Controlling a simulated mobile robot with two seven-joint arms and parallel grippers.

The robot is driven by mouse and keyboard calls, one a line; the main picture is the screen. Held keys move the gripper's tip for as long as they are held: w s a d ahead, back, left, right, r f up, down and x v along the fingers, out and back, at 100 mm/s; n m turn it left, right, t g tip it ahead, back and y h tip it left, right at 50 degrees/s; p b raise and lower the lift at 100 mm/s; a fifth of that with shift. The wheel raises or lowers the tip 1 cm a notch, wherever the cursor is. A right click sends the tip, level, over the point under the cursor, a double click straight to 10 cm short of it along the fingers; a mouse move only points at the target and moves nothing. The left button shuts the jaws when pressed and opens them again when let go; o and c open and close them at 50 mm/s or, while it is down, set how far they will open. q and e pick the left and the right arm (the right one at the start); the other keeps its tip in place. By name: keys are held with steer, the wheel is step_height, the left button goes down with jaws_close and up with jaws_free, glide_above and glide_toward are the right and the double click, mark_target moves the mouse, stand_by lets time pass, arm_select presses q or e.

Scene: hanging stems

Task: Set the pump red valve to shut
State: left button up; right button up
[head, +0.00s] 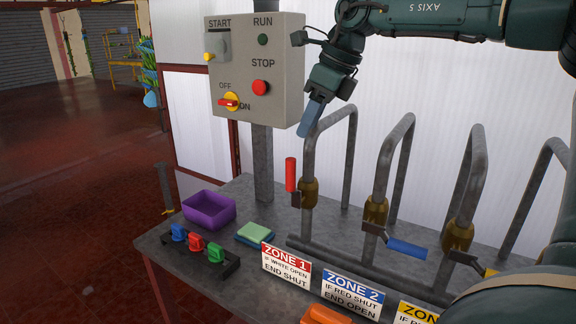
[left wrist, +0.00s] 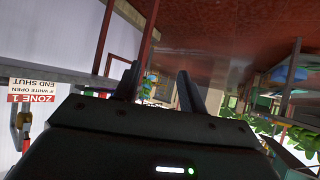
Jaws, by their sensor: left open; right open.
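In the head view, a small block (head: 219,267) on the table carries blue, red and green knobs; the red knob (head: 196,243) is in the middle. A separate red lever (head: 290,174) stands upright beside the brass valve (head: 310,193) on the leftmost pipe, behind the Zone 1 sign. I cannot tell which of these is the pump red valve. My right gripper (head: 310,118) points down near the top of that pipe, above the red lever and apart from it, open and empty. My left gripper (left wrist: 157,88) is open and empty in the left wrist view.
A grey control box (head: 284,90) stands on a post. A purple bin (head: 209,210) and a green sponge (head: 256,232) lie on the table (head: 160,239). Pipes with a blue lever (head: 407,249) and yellow lever rise at right. The Zone 1 sign (head: 286,265) reads "if white open end shut".

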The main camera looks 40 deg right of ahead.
mark_target(287, 170)
steer(key=p+x, duration=0.1)
steer(key=x, duration=1.1)
steer(key=shift+a+f+p, duration=0.1)
steer(key=shift+p, duration=0.25)
steer(key=shift+c, duration=0.2)
jaws_close()
